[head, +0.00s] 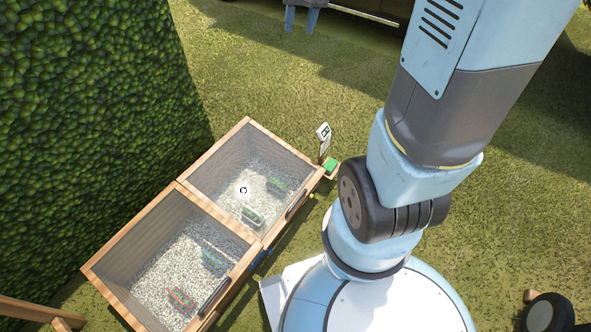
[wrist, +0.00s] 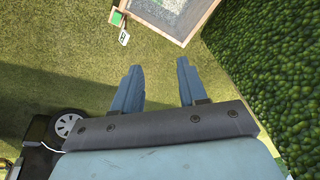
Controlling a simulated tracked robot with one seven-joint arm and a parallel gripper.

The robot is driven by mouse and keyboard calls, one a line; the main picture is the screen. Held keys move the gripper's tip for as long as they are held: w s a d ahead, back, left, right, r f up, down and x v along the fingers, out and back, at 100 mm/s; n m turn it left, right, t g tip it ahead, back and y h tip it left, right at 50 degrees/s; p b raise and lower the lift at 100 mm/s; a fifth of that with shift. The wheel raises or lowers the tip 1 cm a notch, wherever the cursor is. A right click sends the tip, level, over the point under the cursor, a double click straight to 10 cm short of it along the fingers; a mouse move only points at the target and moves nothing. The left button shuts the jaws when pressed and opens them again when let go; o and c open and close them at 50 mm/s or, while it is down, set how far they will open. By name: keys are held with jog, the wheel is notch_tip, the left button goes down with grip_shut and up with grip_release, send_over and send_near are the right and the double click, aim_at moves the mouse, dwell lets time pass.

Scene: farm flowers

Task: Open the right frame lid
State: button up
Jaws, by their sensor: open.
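The right frame (head: 250,124) is a wooden box at the upper right of a joined pair in the head view. Its lid looks clear, wood-edged and shut, with a dark bar handle (head: 296,205) on the side facing me. Pale gravel and small plant labels or trays show inside. A corner of this frame also shows at the top of the wrist view (wrist: 190,38). My gripper (wrist: 158,68) is open and empty in the wrist view, over grass and apart from the frame. It is not visible in the head view; the handle is not clear in the wrist view.
The left frame (head: 105,290) adjoins, with its own dark handle (head: 213,298). A small sign (head: 323,132) and green pad (head: 330,164) stand at the right frame's corner. A tall hedge (head: 90,110) rises behind the frames. Open grass (head: 530,220) lies right.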

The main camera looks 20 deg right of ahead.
jog(key=w+d+f+m+g, duration=0.2)
jog(key=w+f, duration=0.7)
jog(key=f, duration=0.5)
jog(key=m+g+y, duration=0.3)
jog(key=m, duration=0.3)
send_near(298, 199)
jog(key=x, duration=0.8)
jog(key=shift+s+a+f, duration=0.1)
jog(key=shift+a, duration=0.05)
jog(key=shift+c, duration=0.4)
grip_shut()
